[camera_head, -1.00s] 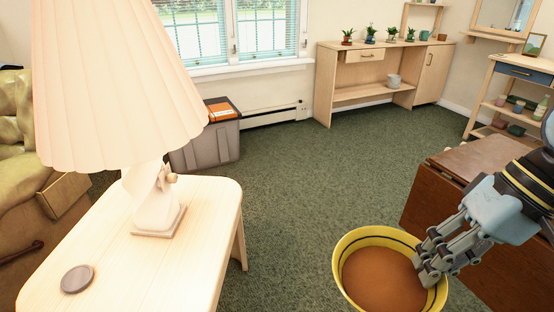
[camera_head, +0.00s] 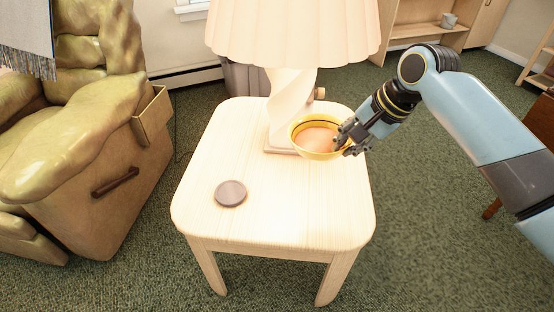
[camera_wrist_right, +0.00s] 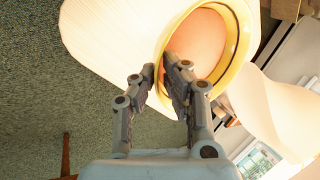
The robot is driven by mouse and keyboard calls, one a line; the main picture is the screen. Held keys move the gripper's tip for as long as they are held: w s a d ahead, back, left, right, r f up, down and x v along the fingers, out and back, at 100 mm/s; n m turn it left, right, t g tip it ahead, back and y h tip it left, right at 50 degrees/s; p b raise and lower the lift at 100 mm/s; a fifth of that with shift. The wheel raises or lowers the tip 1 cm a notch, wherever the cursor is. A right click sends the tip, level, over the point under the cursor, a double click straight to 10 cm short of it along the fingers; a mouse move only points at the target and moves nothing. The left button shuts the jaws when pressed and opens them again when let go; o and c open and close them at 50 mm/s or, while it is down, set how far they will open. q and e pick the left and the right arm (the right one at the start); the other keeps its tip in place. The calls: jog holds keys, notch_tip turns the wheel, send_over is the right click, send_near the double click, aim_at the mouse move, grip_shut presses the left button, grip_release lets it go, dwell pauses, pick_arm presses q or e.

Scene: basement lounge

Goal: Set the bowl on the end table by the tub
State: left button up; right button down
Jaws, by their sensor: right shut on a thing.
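The yellow bowl (camera_head: 318,150) has a dark line near its rim and an orange-brown inside. My right gripper (camera_head: 348,138) is shut on its right rim. The bowl is over the right rear part of the pale wooden end table (camera_head: 280,215), in front of the lamp base; I cannot tell whether it touches the top. In the right wrist view, the fingers (camera_wrist_right: 166,80) pinch the rim of the bowl (camera_wrist_right: 240,45), which is tilted in the picture. The grey tub (camera_head: 243,79) stands behind the table, partly hidden by the lamp. My left gripper is not in view.
A lamp with a pleated shade (camera_head: 290,30) and twisted base (camera_head: 288,100) stands at the table's back. A dark round disc (camera_head: 230,193) lies at front left. The table's front right is clear. An olive armchair (camera_head: 90,150) stands to the left.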

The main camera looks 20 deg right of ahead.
jog(key=w+d+f+m+h+b, duration=0.3)
jog(key=w+d+f+m, duration=0.35)
jog(key=f, duration=0.25)
jog(key=shift+m+t, duration=0.25)
jog(key=shift+t, duration=0.15)
jog(key=s+a+f+b, duration=0.1)
jog(key=s+a+f, duration=0.1)
jog(key=f, duration=0.1)
jog(key=s+a+f+b, duration=0.1)
jog(key=s+a+f, duration=0.1)
jog(key=s+f, duration=0.1)
jog(key=s+a+f+b, duration=0.1)
jog(key=s+a+f, duration=0.2)
jog(key=f, duration=0.1)
jog(key=shift+s+a+f, duration=0.1)
jog(key=shift+s+f, duration=0.15)
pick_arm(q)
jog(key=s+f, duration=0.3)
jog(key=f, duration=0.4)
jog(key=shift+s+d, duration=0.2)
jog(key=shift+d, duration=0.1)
pick_arm(e)
jog(key=shift+r, duration=0.1)
jog(key=c, duration=1.4)
grip_release()
jog(key=shift+c, duration=0.2)
